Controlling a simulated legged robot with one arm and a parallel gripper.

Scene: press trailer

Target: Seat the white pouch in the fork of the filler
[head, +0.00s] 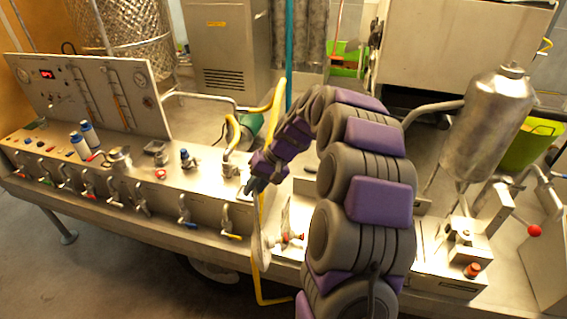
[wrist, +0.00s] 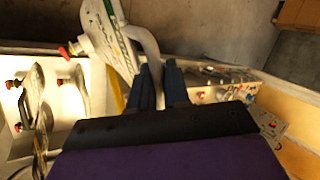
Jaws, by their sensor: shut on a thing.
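My gripper (head: 255,184) is at the front edge of the steel bench, left of my bent arm. In the wrist view its two dark fingers (wrist: 162,84) are close together, shut on the white pouch (wrist: 104,36) near its edge. The pouch has green print and a red cap, and hangs tilted beyond the fingertips. In the head view the pouch (head: 259,238) shows nearly edge-on below the gripper, in front of the bench. The filler (head: 460,240) appears to be the steel unit on the right; I cannot make out its fork clearly.
Another pale, pouch-like item (head: 287,217) with a red part is close to the right of the held pouch. Several valve handles line the bench front (head: 140,197). A yellow pipe (head: 276,100) rises behind my gripper. A steel tank (head: 488,125) stands at right.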

